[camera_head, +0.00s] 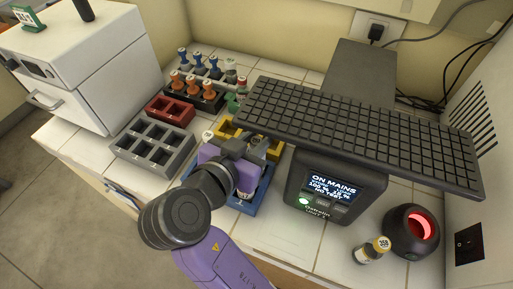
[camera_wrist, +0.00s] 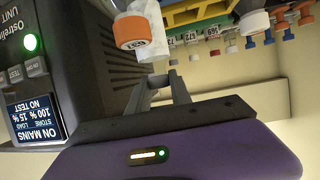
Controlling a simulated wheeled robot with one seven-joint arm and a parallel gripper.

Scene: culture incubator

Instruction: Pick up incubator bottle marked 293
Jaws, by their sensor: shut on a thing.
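My gripper (camera_head: 257,148) is over the yellow and blue racks, left of the black power unit. In the wrist view my gripper (camera_wrist: 161,82) is shut on a pale bottle (camera_wrist: 154,45), which is partly hidden at the fingertips. I cannot read a number on it. A bottle with an orange cap (camera_wrist: 140,31) is close beside it in the wrist view; its marking is too small to read. The blue rack (camera_head: 263,187) is partly hidden under my gripper. The yellow rack (camera_head: 226,128) is just behind. I cannot make out 293 on any bottle.
A power unit (camera_head: 330,188) with a lit screen stands right of my gripper, under a long dark grid panel (camera_head: 370,130). Grey (camera_head: 152,149) and red (camera_head: 171,109) racks are left, before a white incubator (camera_head: 85,70).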

